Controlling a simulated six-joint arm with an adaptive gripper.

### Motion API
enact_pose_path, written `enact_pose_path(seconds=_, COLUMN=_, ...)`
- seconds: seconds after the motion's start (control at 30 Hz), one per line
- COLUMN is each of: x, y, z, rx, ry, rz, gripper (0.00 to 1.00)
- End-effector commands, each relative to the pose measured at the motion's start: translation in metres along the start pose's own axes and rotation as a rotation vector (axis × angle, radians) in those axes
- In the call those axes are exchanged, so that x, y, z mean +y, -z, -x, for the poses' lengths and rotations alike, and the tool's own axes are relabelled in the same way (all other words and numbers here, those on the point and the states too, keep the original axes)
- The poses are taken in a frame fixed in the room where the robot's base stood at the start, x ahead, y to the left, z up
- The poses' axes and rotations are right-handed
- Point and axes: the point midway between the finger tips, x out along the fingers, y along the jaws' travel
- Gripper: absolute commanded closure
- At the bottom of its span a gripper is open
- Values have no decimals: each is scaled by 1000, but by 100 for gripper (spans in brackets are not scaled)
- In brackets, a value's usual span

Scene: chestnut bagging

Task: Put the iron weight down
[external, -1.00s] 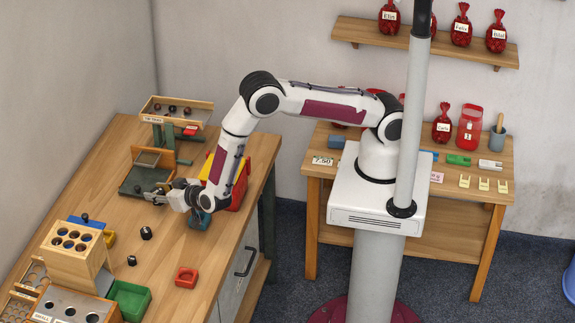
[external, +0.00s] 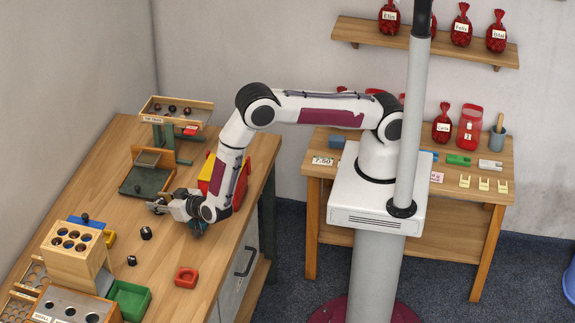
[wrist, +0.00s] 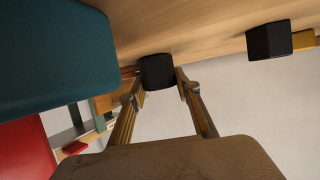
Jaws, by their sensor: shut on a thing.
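My gripper (external: 155,206) is low over the left part of the wooden table in the external view. In the wrist view its two fingers (wrist: 162,84) are closed on a small black iron weight (wrist: 157,72). Two other black weights, a nearer one (external: 131,260) and a farther one (external: 146,232), stand on the table in front of the gripper. One black weight (wrist: 268,41) also shows at the right of the wrist view.
A dark green tray stand (external: 140,181) is just behind the gripper. A red square holder (external: 187,277) and a green bin (external: 130,299) are nearer the front. Bare table lies between.

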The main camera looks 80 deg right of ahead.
Motion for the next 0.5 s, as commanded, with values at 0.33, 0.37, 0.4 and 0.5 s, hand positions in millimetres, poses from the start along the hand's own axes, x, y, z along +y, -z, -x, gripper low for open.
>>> enact_pose_path(seconds=0.33, x=0, y=-2, z=-1, rx=0, ry=0, rz=0, gripper=51)
enact_pose_path(seconds=0.37, x=0, y=-2, z=-1, rx=0, ry=0, rz=0, gripper=51)
enact_pose_path(seconds=0.4, x=0, y=-2, z=-1, rx=0, ry=0, rz=0, gripper=51)
enact_pose_path(seconds=0.5, x=0, y=-1, z=0, rx=0, ry=0, rz=0, gripper=51)
